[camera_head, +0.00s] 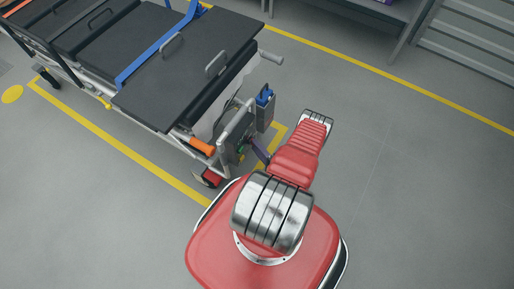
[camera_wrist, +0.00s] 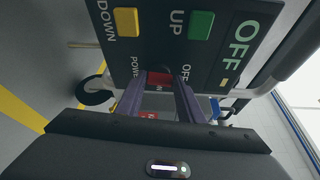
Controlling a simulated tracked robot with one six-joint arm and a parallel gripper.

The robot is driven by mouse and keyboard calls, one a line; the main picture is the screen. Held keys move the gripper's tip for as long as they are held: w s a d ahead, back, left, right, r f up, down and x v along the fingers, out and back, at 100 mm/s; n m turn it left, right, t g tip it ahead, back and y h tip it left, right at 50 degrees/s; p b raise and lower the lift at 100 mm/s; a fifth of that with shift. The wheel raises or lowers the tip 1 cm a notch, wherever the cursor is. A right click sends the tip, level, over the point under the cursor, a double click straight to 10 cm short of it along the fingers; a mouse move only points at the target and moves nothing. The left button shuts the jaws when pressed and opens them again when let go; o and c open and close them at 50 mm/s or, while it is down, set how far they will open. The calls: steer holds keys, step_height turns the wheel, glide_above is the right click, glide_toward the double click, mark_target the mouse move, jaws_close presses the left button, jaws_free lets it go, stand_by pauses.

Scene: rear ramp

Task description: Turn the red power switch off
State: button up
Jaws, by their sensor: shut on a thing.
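The red power switch (camera_wrist: 159,79) sits on a dark control panel (camera_wrist: 150,50), between the labels POWER and OFF in the wrist view. The purple fingers of my gripper (camera_wrist: 160,88) reach up to the panel and are shut on the red switch, one finger on each side. The fingers partly cover the switch and the lettering beside it, so its exact position is hard to tell. In the head view my gripper (camera_head: 259,150) meets the end of the wheeled stretcher; the switch itself is hidden there.
A yellow DOWN button (camera_wrist: 127,21) and a green UP button (camera_wrist: 201,25) sit close above the switch. The stretcher (camera_head: 165,80) has metal rails, an orange handle (camera_head: 202,146) and wheels near my arm. Floor to the right is clear.

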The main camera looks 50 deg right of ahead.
steer(key=shift+a+f+n, duration=0.2)
steer(key=shift+a+n, duration=0.05)
steer(key=shift+n, duration=0.25)
steer(key=o, duration=1.1)
steer(key=shift+d+r, duration=0.1)
steer(key=shift+d, duration=0.05)
steer(key=shift+c, duration=0.2)
